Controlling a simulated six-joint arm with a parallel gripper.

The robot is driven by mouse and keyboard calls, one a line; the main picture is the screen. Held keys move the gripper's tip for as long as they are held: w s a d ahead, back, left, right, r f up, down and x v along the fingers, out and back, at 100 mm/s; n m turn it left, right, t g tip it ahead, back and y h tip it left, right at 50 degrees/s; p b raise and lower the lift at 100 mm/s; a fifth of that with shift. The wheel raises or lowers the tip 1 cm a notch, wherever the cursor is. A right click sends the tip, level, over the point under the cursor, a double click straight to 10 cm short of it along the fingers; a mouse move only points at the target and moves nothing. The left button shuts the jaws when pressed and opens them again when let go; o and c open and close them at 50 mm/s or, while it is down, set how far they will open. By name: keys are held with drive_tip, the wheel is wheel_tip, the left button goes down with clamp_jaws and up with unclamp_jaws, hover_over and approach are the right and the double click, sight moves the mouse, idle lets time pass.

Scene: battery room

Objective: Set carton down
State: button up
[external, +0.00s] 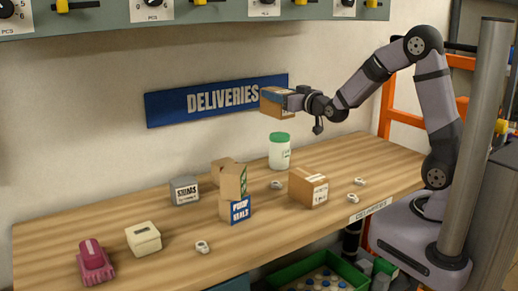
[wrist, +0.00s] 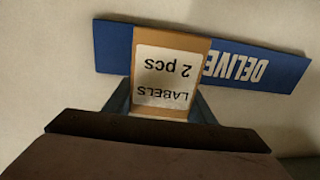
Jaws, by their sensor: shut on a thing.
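My gripper (external: 291,101) is shut on a small brown carton (external: 273,106). It holds the carton in the air above the wooden bench (external: 330,226), in front of the wall and at the right end of the blue DELIVERIES sign (external: 210,100). In the wrist view the carton (wrist: 147,53) sits between the two fingers (wrist: 160,105). Its white label reads "LABELS 2 pcs" upside down. The carton is clear of the bench and touches nothing else that I can see.
On the bench stand a green-lidded jar (external: 279,155), a brown carton (external: 308,188), stacked boxes (external: 234,195), a grey SHIMS box (external: 185,191), a cream box (external: 143,238), a maroon object (external: 95,262) and several small white items (external: 202,247).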

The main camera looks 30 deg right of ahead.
drive_tip(key=w+d+f+h+b, duration=0.1)
drive_tip(key=w+d+f+b, duration=0.1)
drive_tip(key=d, duration=1.5)
wheel_tip(320, 180, down, 15)
drive_tip(key=p, duration=0.1)
drive_tip(key=shift+s+d+m, duration=0.15)
drive_tip(key=shift+d+m, duration=0.05)
drive_tip(key=shift+m, duration=0.2)
drive_tip(key=shift+f, duration=0.1)
